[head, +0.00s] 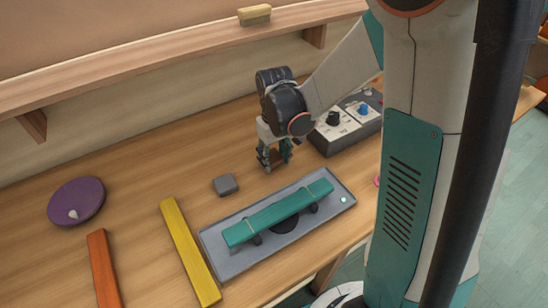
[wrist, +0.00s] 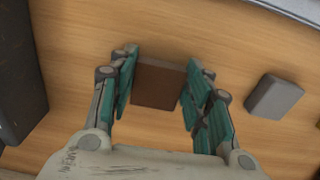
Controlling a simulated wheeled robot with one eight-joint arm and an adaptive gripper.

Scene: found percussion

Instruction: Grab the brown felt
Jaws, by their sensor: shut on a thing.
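The brown felt (wrist: 158,85) is a small dark brown block between the fingers of my gripper (wrist: 160,88) in the wrist view. The fingers are shut on its two sides. In the head view my gripper (head: 274,158) points down close to the wooden table, behind the grey tray and left of the control box. The fingers mostly hide the felt there. I cannot tell whether the felt touches the table or is slightly above it.
A small grey block (head: 226,185) lies near my gripper and shows in the wrist view (wrist: 273,97). A grey tray (head: 219,262) holds a teal bar (head: 278,214). A control box (head: 345,128), yellow bar (head: 190,250), orange bar (head: 104,270) and purple disc (head: 77,200) surround it.

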